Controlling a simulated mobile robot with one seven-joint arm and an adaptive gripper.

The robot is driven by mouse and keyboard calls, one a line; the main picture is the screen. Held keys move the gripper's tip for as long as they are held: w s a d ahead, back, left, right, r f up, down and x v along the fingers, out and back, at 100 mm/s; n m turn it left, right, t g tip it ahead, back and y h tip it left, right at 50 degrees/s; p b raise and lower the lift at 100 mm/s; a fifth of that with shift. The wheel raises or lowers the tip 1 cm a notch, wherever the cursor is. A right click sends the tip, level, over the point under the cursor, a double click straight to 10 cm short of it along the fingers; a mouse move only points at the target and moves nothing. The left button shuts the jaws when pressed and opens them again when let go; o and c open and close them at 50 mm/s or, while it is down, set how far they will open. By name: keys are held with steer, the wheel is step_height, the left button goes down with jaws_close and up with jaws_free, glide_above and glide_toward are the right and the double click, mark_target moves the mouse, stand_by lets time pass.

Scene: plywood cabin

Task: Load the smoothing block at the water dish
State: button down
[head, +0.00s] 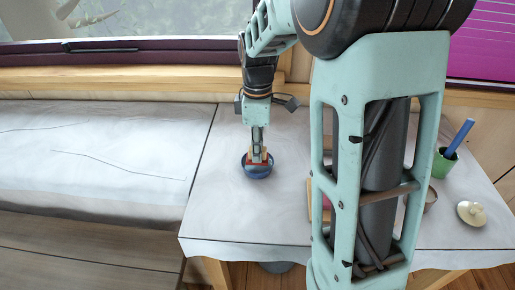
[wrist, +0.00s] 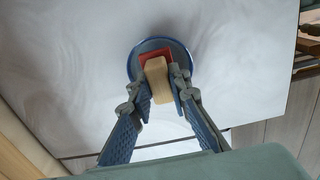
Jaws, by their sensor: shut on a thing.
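The smoothing block (wrist: 157,77) is a pale wooden piece with a red base. My gripper (wrist: 160,90) is shut on its wooden part, one finger on each side. The water dish (wrist: 181,48) is round and blue, directly under the block in the wrist view. In the head view the dish (head: 257,172) stands on the white-covered table, left of my arm, with the red base of the block at its mouth. I cannot tell whether the base touches the inside of the dish or water.
A green cup (head: 444,163) with a blue stick in it stands at the table's right. A cream lid-like piece with a knob (head: 471,213) lies near it. A bowl and another item are partly hidden behind my arm. The table (head: 215,215) is clear left of the dish.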

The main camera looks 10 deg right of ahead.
steer(key=shift+f+b, duration=0.35)
steer(key=shift+f, duration=0.25)
stand_by(1.3)
steer(key=shift+r, duration=0.15)
step_height(320, 180, up, 7)
steer(key=p, duration=0.5)
steer(key=shift+p, duration=0.35)
stand_by(0.5)
